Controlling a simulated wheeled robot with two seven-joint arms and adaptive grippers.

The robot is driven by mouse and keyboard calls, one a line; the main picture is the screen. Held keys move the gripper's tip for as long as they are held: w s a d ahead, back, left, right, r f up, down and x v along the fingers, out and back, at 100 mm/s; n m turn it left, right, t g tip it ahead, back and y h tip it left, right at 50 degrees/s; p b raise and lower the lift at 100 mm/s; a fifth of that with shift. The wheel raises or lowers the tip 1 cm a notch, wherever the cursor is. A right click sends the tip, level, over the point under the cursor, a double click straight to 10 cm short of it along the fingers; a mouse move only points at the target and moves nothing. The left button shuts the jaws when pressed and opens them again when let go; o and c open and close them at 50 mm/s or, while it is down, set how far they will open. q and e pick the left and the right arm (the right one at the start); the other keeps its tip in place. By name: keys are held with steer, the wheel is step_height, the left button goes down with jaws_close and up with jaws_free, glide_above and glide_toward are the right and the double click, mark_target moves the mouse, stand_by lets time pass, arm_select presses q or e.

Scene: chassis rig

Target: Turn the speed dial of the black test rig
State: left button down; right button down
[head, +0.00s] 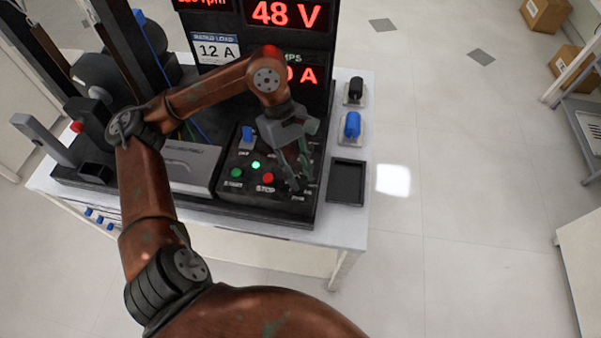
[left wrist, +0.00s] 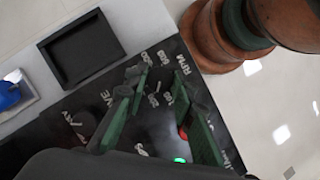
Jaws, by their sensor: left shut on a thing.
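The black test rig (head: 232,212) stands on a white table, with its control panel at the front right. My left gripper (head: 297,182) reaches down over the right part of this panel, at the speed dial's place. The dial is mostly hidden by the fingers in the head view. In the left wrist view, my left gripper's green-padded fingers (left wrist: 160,105) stand among the white RPM numbers around the dial, shut on it. The dark dial is hard to make out against the black panel, and its pointer cannot be read. My right gripper is not in view.
The panel has a green start button (head: 237,172), a red stop button (head: 268,178), a lit green lamp (head: 256,164) and a blue switch (head: 248,133). A black tray (head: 347,182), a blue plug (head: 352,125) and a black plug (head: 356,88) lie right of the rig.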

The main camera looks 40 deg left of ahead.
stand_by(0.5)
arm_select(q)
steer(key=c, duration=1.6)
jaws_free()
steer(key=v, duration=1.2)
